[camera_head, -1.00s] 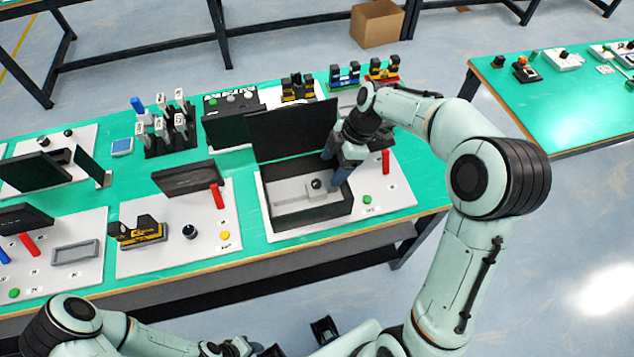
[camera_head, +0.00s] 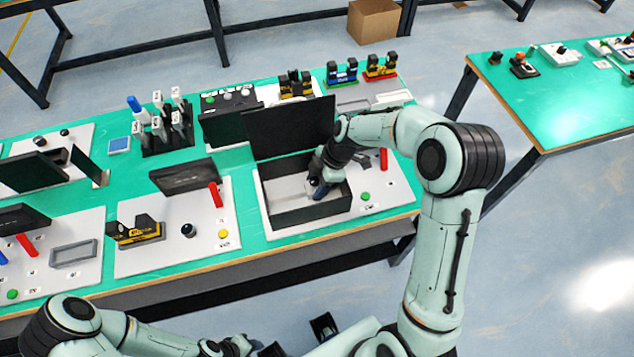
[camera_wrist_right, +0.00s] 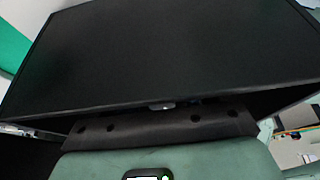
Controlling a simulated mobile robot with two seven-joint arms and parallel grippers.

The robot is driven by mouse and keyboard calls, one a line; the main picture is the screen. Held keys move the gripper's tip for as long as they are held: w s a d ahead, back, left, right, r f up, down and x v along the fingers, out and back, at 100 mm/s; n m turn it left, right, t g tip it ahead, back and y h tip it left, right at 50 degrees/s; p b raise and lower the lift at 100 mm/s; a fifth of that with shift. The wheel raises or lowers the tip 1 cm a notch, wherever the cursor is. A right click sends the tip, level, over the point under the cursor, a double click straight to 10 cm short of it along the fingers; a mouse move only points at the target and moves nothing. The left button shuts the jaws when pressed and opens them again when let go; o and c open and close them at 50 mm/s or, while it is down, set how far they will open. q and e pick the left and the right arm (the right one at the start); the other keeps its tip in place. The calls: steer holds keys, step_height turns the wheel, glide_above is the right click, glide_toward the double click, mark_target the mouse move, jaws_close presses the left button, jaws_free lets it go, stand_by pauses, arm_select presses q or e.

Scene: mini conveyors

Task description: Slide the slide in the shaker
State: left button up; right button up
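The shaker is a black open-topped box (camera_head: 308,214) on a white board in the head view, with its black lid (camera_head: 291,129) standing open behind it. The box has a light grey inside. My right gripper (camera_head: 318,188) reaches down into the box at its right side. It covers the slide with the black knob, and its fingertips are too small and hidden to read. In the right wrist view the lid (camera_wrist_right: 165,55) fills most of the picture; the fingers do not show. My left arm is low at the left, its gripper (camera_head: 238,346) unclear at the bottom edge.
A red handle (camera_head: 383,159) and a green button (camera_head: 365,196) are on the board right of the box. Left is a board with a dark screen (camera_head: 184,177) and a yellow-black holder (camera_head: 137,232). A rack (camera_head: 166,130) of several white-topped items stands behind.

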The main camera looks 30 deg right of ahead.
mark_target(303, 191)
jaws_close()
steer(key=shift+w+a+b, duration=0.2)
steer(key=shift+a+b, duration=0.05)
steer(key=shift+a, duration=0.6)
steer(key=shift+w+a+b, duration=0.15)
steer(key=shift+a+b, duration=0.05)
steer(key=shift+a, duration=0.6)
steer(key=o, duration=0.6)
jaws_free()
steer(key=v, duration=1.3)
steer(key=shift+r, duration=0.2)
steer(key=shift+d, duration=0.1)
